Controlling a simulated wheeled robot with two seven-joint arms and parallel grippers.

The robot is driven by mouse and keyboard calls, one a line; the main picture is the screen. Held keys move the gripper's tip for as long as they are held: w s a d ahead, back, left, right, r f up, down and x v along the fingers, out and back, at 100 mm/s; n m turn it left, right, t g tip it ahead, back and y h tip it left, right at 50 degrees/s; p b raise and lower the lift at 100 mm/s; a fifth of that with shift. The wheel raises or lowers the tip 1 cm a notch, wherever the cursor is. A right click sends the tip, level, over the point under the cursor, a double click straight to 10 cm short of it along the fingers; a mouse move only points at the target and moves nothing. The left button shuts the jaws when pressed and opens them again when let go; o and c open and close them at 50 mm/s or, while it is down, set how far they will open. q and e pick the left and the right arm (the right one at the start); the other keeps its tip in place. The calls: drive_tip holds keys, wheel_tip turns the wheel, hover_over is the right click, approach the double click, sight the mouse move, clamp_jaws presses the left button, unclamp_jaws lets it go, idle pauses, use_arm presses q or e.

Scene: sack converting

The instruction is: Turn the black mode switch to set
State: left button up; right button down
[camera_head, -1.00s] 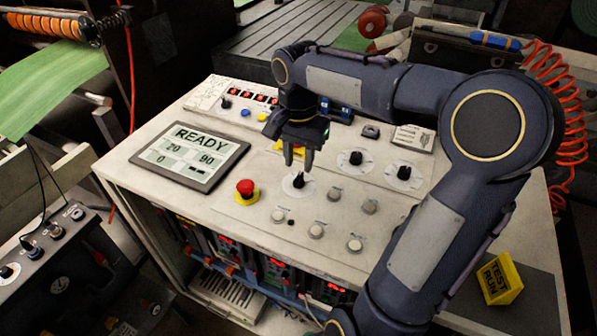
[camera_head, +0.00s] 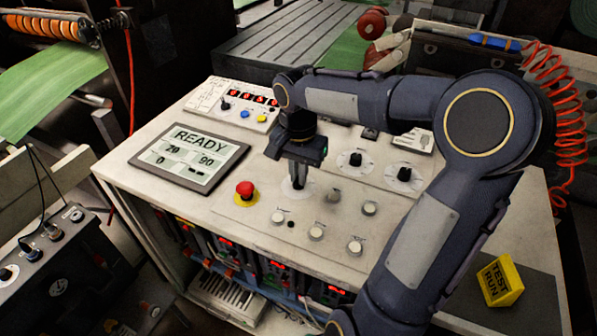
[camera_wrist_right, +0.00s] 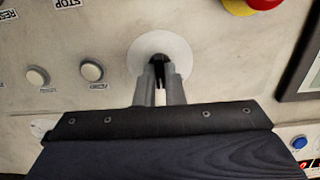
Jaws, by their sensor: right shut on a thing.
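The black mode switch (camera_wrist_right: 159,72) sits on a round white dial plate (camera_wrist_right: 158,45) in the right wrist view. In the head view its dial plate (camera_head: 289,190) shows under my right gripper, and the knob is mostly hidden. My right gripper (camera_head: 297,180) points down at the panel and is shut on the switch. In the right wrist view its two fingers (camera_wrist_right: 159,78) stand on either side of the black knob. Which mark the switch points to cannot be read. My left gripper is not in view.
A red emergency button (camera_head: 245,189) stands left of the switch. Grey push buttons (camera_head: 317,232) lie in front, and two more black knobs (camera_head: 356,158) (camera_head: 404,174) to the right. A screen (camera_head: 188,158) reads READY. A yellow TEST RUN block (camera_head: 501,281) sits at the right.

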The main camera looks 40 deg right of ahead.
drive_tip(key=shift+n, duration=0.3)
drive_tip(key=n+p, duration=0.1)
drive_tip(key=n, duration=0.3)
drive_tip(key=shift+r, duration=0.1)
drive_tip(key=shift+n+p, duration=0.7)
drive_tip(key=shift+n, duration=1.5)
drive_tip(key=c, duration=1.5)
unclamp_jaws()
